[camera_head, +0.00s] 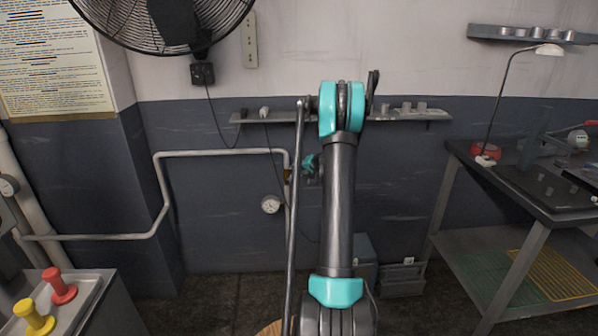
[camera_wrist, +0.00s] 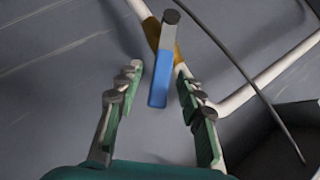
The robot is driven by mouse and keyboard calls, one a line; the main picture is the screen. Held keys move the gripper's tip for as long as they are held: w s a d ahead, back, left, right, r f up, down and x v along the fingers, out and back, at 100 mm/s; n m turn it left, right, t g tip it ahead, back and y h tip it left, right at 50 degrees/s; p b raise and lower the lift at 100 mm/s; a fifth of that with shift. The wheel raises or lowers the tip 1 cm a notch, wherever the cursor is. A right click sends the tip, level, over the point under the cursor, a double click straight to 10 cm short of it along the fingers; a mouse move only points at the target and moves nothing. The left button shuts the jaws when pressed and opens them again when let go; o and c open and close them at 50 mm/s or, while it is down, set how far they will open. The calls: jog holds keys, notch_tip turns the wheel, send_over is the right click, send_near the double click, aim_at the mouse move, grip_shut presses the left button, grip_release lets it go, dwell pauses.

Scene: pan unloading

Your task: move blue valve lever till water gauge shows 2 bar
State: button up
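The blue valve lever (camera_wrist: 161,80) shows in the wrist view, with a grey upper part and a dark round end on a brass valve body (camera_wrist: 153,34) on the white pipe. Its blue handle points down toward my gripper. My gripper (camera_wrist: 158,88) is open, with one finger to each side of the blue handle; I see gaps on both sides and cannot tell the depth between them. In the head view my gripper (camera_head: 311,165) is by the pipe, and the lever is hidden there. The round water gauge (camera_head: 270,204) hangs left of the pipe; its reading is too small to tell.
A white pipe (camera_head: 220,153) runs along the dark wall. A shelf (camera_head: 410,115) sits above the valve area. A workbench (camera_head: 520,190) stands at right, and a cabinet with red and yellow knobs (camera_head: 62,288) at lower left. A black fan (camera_head: 165,20) hangs at upper left.

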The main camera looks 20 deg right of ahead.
jog(key=v, duration=1.2)
jog(key=shift+a, duration=0.1)
jog(key=s+a+n+g, duration=0.3)
jog(key=s+a+g, duration=0.1)
jog(key=s+a, duration=1.35)
jog(key=s+a+f+n+g+h, duration=0.1)
jog(key=s+a+f, duration=0.1)
jog(key=s, duration=0.6)
jog(key=s+a+f+n+g+h, duration=0.1)
jog(key=s+a+f, duration=0.1)
jog(key=s, duration=0.6)
jog(key=s+a+f+n+h, duration=0.1)
jog(key=s+a, duration=0.3)
jog(key=s, duration=0.4)
jog(key=shift+s+f+n+g, duration=0.2)
jog(key=shift+f+n+g, duration=0.1)
jog(key=shift+f+g, duration=0.15)
jog(key=shift+a, duration=0.1)
